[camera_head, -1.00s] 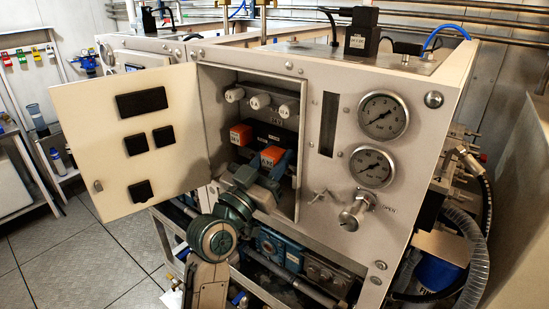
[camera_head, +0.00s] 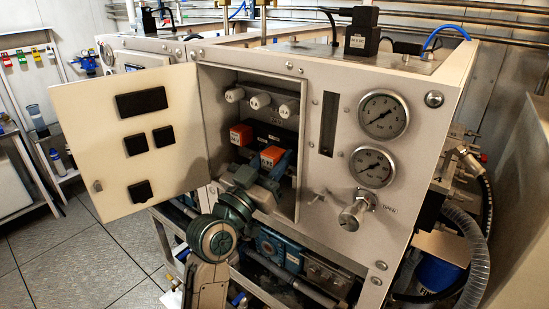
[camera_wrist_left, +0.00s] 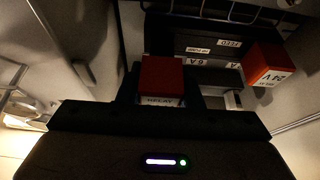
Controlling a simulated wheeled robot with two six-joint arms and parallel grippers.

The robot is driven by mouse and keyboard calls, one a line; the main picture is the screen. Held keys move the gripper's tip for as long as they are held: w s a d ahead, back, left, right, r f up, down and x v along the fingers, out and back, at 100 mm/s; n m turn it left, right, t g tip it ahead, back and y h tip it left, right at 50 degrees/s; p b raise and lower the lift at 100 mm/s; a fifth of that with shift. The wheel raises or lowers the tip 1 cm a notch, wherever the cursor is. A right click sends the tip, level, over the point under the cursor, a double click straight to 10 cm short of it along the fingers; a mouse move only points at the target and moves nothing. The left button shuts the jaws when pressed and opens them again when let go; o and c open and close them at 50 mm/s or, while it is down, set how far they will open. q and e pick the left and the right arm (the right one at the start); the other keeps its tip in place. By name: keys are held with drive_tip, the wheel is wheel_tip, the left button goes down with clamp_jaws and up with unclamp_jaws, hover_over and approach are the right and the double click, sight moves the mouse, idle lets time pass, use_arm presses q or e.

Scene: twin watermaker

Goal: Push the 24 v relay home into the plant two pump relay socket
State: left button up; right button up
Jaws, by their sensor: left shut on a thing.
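The held relay is a small orange-red block (camera_head: 272,155) inside the open cabinet. In the left wrist view it is a red block (camera_wrist_left: 162,73) with a white label ending in "RELAY". My left gripper (camera_head: 268,168) is shut on it, with its jaws on either side. A second orange relay (camera_head: 241,134) stands behind and to the left in the head view. It shows at the right of the wrist view (camera_wrist_left: 268,64), marked "24 V". The held relay's underside and the socket beneath are hidden, so I cannot tell how deep it sits. My right gripper is not in view.
The cabinet door (camera_head: 130,140) stands open to the left. Several white cylindrical holders (camera_head: 260,102) line the top inside, above a black block (camera_head: 277,135). The cabinet's side walls are close around my gripper. Gauges (camera_head: 383,116) and a valve knob (camera_head: 355,211) are outside, right.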

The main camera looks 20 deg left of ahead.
sight(269, 170)
use_arm(q)
drive_tip(key=shift+w, duration=0.25)
drive_tip(key=shift+w+d, duration=0.2)
drive_tip(key=shift+w, duration=0.15)
drive_tip(key=shift+w+d+b, duration=0.25)
drive_tip(key=shift+w+b, duration=0.15)
drive_tip(key=shift+w, duration=0.3)
drive_tip(key=o, duration=1.1)
drive_tip(key=b+v, duration=0.3)
drive_tip(key=v, duration=0.7)
drive_tip(key=shift+s+a+f, duration=0.1)
drive_tip(key=shift+s, duration=0.35)
